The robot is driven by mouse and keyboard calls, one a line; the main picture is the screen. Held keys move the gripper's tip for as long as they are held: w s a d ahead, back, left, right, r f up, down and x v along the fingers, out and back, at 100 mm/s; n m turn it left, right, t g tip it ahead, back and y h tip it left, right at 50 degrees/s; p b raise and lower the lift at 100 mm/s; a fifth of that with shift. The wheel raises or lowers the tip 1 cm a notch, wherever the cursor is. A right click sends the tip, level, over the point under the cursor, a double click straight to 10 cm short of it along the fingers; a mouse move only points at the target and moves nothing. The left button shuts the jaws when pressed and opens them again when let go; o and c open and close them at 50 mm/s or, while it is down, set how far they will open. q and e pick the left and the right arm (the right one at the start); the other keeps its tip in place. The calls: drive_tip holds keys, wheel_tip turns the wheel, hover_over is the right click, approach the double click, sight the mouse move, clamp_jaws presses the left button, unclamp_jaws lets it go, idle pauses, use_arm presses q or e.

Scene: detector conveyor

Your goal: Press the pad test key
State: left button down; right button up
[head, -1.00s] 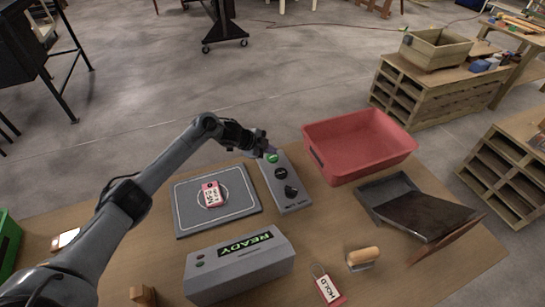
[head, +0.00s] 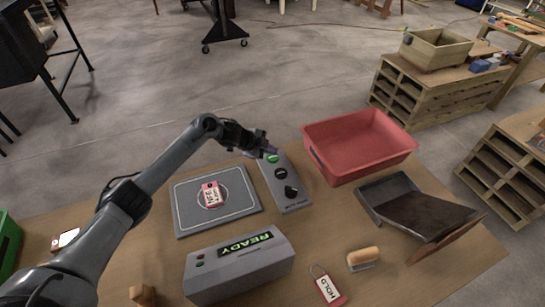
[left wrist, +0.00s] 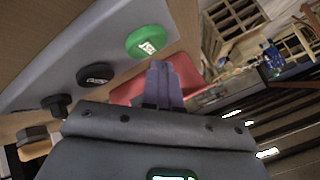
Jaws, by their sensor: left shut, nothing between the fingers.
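The grey control box (head: 298,200) lies on the table, right of the grey pad (head: 183,211). It carries a green key (head: 273,158), a black key (head: 280,173) and a dark knob (head: 290,191). The left wrist view also shows the green key (left wrist: 147,41) and the black key (left wrist: 95,76), with labels too blurred to read. A red-and-white tag (head: 211,194) lies in the pad's ring. My left gripper (head: 270,148) is shut and empty near the green key; whether it touches is unclear. Its fingers (left wrist: 163,82) show in the left wrist view. My right gripper is out of view.
A grey unit with a lit READY display (head: 245,244) stands in front. A red bin (head: 359,146) and a dark tray (head: 415,207) stand right.

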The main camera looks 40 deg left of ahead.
sight(270, 158)
use_arm(q)
drive_tip(key=shift+f, duration=0.85)
idle(0.8)
drive_tip(key=shift+r, duration=0.1)
drive_tip(key=shift+r+p, duration=0.8)
wheel_tip(270, 158, up, 5)
drive_tip(key=p, duration=0.4)
drive_tip(key=shift+p, duration=0.35)
idle(0.5)
